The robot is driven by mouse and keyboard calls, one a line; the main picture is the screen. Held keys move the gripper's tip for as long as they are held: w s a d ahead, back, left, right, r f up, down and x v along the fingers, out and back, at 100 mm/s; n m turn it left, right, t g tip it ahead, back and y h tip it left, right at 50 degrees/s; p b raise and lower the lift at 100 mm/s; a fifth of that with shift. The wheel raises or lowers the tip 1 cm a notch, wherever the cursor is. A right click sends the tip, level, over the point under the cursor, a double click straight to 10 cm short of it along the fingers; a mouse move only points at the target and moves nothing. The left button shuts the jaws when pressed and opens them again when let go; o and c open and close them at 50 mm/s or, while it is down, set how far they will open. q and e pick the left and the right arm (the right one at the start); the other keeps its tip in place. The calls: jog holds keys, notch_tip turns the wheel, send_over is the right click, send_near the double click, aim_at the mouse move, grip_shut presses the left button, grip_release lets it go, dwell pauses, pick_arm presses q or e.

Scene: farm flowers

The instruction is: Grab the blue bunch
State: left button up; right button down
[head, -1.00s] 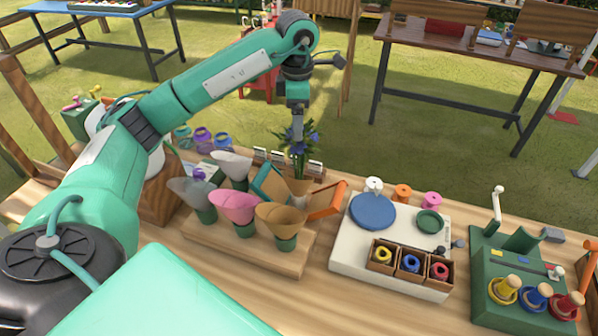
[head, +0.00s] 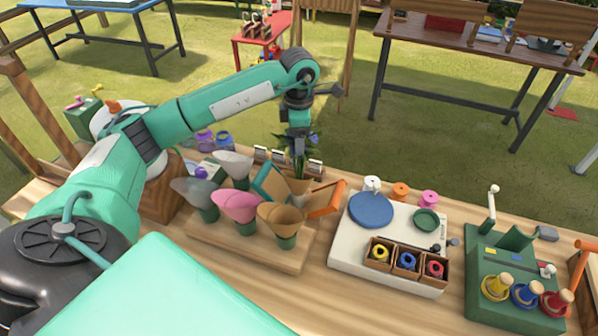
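The blue bunch (head: 314,140) is blue flowers with green leaves, standing at the back of the wooden table behind the paper cones. My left gripper (head: 298,150) points straight down at the bunch, with its lower end among the leaves. The gripper hides part of the bunch, and its fingers are too small and covered to tell whether they are open or shut. My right gripper is not in view.
A wooden stand holds a pink cone (head: 236,206), a tan cone (head: 283,217) and grey ones in front of the bunch. A white board (head: 345,252) with a blue disc (head: 370,210) and ribbon boxes is to the right, then a green stand (head: 500,300).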

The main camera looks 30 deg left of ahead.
pick_arm(q)
jog(key=c, duration=1)
jog(key=shift+r, duration=0.1)
